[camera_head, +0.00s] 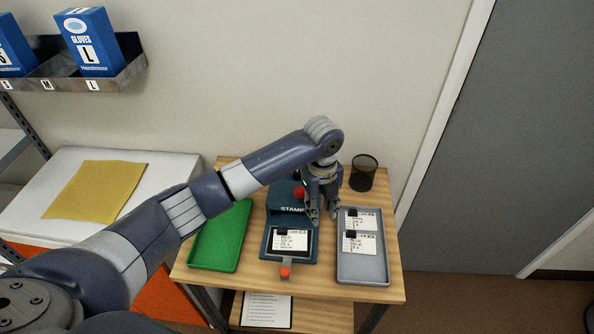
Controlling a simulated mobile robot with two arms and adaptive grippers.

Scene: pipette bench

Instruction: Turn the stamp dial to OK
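The teal stamp machine (276,198) stands on the wooden table, with the word STAMP on its front. A red round knob (298,192) shows on its upper right part, just left of my gripper. I cannot make out the dial's markings or its setting. A white printed card (290,240) lies in the machine's dark bed. My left gripper (323,216) points down at the machine's right side, with its fingertips apart and nothing visible between them. It partly hides that side, and I cannot tell whether it touches the machine. My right gripper is not in view.
A green tray (222,238) lies left of the machine, empty. A grey tray (362,268) with two cards lies right. A black mesh cup (363,173) stands behind it. An orange-red knob (285,273) sits at the machine's front. Glove boxes (90,42) stand on a wall shelf.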

